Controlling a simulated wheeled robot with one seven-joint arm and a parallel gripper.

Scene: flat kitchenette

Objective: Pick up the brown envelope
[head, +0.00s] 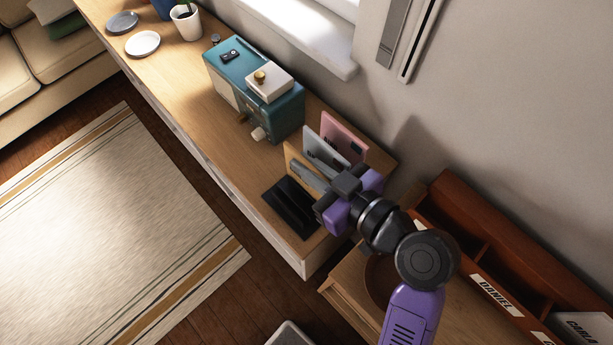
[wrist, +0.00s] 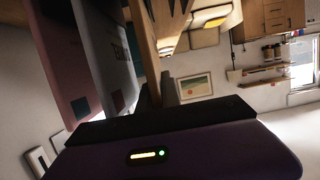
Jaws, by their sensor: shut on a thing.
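The brown envelope (head: 289,153) stands upright in the black letter rack (head: 283,212), in front of a grey envelope (head: 318,143) and a pink envelope (head: 345,133). My gripper (head: 304,171) reaches in from the right and is shut on the brown envelope. Its fingers and hand hide much of the envelope in the head view. In the wrist view the brown envelope (wrist: 143,40) rises from between the fingers (wrist: 157,92), with the grey envelope (wrist: 110,50) and pink envelope (wrist: 75,50) to its left.
A teal radio (head: 285,112) with a small white box (head: 268,82) on top stands beyond the rack. Past it are a potted plant (head: 187,25) and two plates. A wooden sorter (head: 470,255) with name labels stands at the right. The wall is close behind.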

